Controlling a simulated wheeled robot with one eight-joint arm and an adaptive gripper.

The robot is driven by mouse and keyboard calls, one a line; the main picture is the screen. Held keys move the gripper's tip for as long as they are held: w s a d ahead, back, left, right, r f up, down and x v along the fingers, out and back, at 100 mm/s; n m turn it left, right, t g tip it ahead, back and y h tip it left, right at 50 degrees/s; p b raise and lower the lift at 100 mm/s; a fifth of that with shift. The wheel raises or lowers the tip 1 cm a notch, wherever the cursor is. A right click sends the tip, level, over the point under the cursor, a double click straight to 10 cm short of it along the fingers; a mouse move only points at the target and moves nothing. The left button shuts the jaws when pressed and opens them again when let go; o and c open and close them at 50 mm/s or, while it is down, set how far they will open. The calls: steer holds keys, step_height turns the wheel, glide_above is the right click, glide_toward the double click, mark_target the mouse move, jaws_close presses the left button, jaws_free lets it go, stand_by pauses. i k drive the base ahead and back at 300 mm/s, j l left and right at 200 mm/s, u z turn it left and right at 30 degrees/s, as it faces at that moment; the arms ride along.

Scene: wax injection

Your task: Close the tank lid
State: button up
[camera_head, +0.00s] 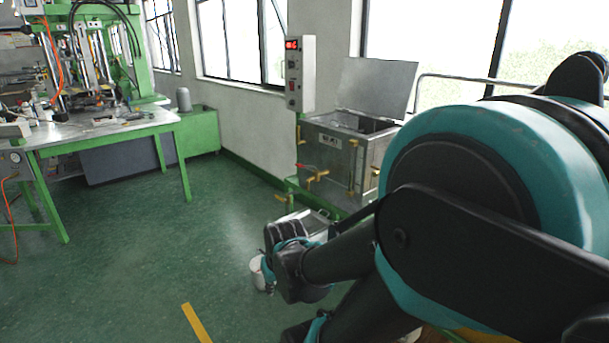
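The tank (335,155) is a metal box with brass taps and pipes on its front, standing by the wall under the windows. Its lid (378,88) is a flat grey metal sheet, raised and tilted back behind the open top. The dark inside of the tank shows below it. The end of my arm with my gripper (284,243) is in front of the tank and lower in the picture, apart from the lid. The fingers cannot be made out, so I cannot tell whether they are open or shut.
A control box (300,73) with a red display stands at the tank's left. A white container (257,272) is partly hidden by my arm. A green-framed workbench (100,130) with machinery stands at left. The green floor between is clear. My arm covers the right side.

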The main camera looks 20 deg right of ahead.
mark_target(381, 86)
steer(key=i+j+u, duration=0.2)
steer(key=i+u, duration=0.25)
steer(key=i+j+u, duration=0.1)
steer(key=i+u, duration=0.3)
steer(key=i, duration=1.85)
steer(key=i+z, duration=0.15)
steer(key=i, duration=0.35)
steer(key=i+j+z, duration=0.15)
steer(key=i, duration=0.3)
steer(key=i+j+z, duration=0.15)
steer(key=i, duration=0.3)
steer(key=z, duration=3.35)
steer(key=j, duration=0.3)
steer(key=k+j, duration=0.15)
steer(key=j, duration=1)
steer(key=i+j+z, duration=0.1)
steer(key=j, duration=0.75)
steer(key=i+j, duration=0.5)
steer(key=j, duration=0.15)
steer(key=i+j+z, duration=0.15)
steer(key=i+j, duration=0.4)
steer(key=j, duration=0.1)
